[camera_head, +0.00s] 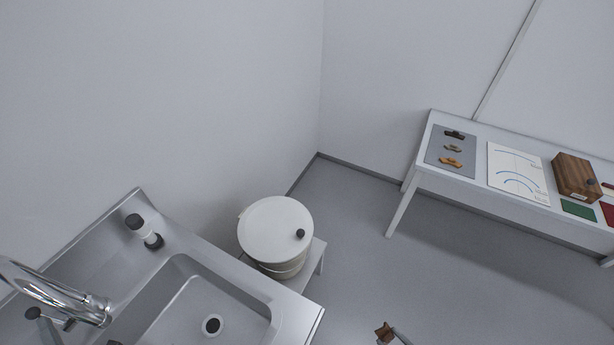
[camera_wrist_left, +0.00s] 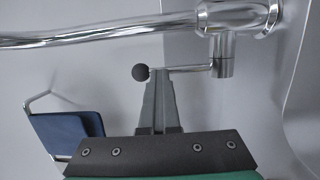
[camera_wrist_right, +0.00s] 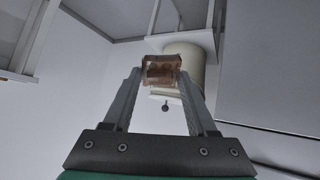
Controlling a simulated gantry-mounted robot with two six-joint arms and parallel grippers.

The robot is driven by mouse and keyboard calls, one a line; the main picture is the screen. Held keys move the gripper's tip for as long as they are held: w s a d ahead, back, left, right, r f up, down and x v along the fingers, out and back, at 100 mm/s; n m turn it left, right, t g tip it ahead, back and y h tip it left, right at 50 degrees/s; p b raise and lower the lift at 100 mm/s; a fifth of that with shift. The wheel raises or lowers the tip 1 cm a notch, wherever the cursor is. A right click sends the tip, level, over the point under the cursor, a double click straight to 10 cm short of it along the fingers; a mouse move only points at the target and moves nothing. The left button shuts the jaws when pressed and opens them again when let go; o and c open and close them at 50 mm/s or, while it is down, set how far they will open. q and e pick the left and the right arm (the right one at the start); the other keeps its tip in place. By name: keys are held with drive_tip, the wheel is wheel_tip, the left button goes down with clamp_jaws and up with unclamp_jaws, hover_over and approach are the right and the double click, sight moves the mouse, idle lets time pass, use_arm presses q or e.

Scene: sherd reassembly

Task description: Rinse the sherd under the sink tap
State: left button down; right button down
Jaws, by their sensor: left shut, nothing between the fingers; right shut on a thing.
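The reddish-brown sherd (camera_wrist_right: 161,69) is held between the fingertips of my right gripper (camera_wrist_right: 160,76). In the head view the sherd (camera_head: 384,331) shows at the bottom edge, over the floor, right of the sink and apart from it. The chrome tap (camera_head: 60,292) stands at the sink's left. My left gripper (camera_wrist_left: 160,76) is shut and empty, its fingertips at the tap's lever (camera_wrist_left: 188,69) beside the dark ball knob (camera_wrist_left: 140,72). I cannot tell whether they touch it. The basin (camera_head: 190,305) has a dark drain; no water stream shows.
A lidded cream bucket (camera_head: 275,232) stands on a low stand right of the sink. A far table (camera_head: 455,183) holds several sherds, a drawn sheet (camera_head: 517,172) and a wooden box (camera_head: 575,177). Floor between is clear.

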wheel_tip(320, 180, up, 2)
drive_tip(key=shift+a+p, duration=0.15)
drive_tip(key=shift+p, duration=0.2)
drive_tip(key=shift+w+r, duration=0.15)
use_arm(q)
drive_tip(key=shift+r, duration=0.1)
